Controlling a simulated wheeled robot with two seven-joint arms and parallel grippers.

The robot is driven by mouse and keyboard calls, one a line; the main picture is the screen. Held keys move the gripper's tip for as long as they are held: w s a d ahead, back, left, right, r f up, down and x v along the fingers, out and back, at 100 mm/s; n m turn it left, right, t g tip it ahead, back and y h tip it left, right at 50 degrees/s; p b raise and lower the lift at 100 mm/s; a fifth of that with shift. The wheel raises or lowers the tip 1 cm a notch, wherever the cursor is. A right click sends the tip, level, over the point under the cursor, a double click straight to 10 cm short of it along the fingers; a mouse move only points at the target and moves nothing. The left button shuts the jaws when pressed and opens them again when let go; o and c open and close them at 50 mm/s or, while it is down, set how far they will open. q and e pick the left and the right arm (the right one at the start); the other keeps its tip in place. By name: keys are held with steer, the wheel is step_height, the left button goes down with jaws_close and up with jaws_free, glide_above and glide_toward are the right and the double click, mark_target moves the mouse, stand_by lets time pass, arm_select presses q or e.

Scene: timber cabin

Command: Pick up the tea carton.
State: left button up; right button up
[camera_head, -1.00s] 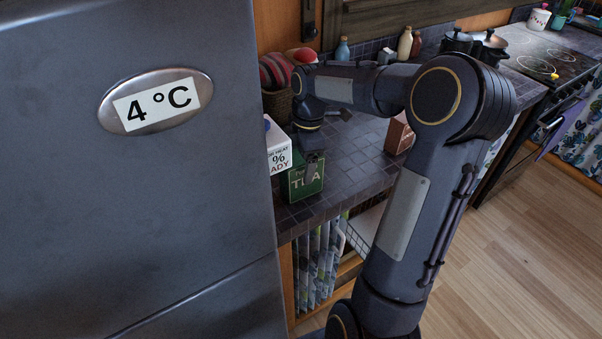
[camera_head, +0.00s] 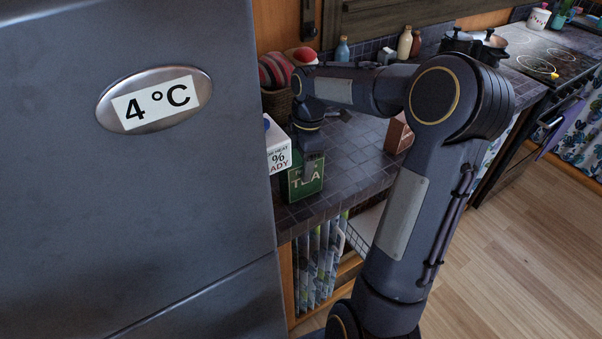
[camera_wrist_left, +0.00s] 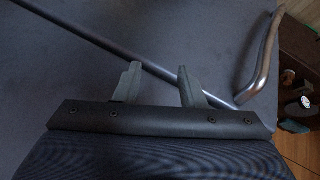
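The green tea carton (camera_head: 304,184) stands upright on the dark tiled counter (camera_head: 345,170), near its front edge and close to the fridge. My right gripper (camera_head: 314,163) points down at the carton's top, with a finger in front of the upper part of its label. I cannot tell whether the fingers are closed on the carton. My left gripper shows in the left wrist view (camera_wrist_left: 160,85) with its two fingers apart and nothing between them. It is not in the head view.
A white carton (camera_head: 278,150) stands just left of the tea carton. The grey fridge (camera_head: 130,210) fills the left side. A basket (camera_head: 277,104) and a brown box (camera_head: 399,135) are also on the counter. A fridge handle (camera_wrist_left: 262,55) shows in the left wrist view.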

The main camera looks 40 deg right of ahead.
steer(key=c, duration=0.7)
steer(key=shift+o, duration=0.2)
steer(key=shift+r, duration=0.1)
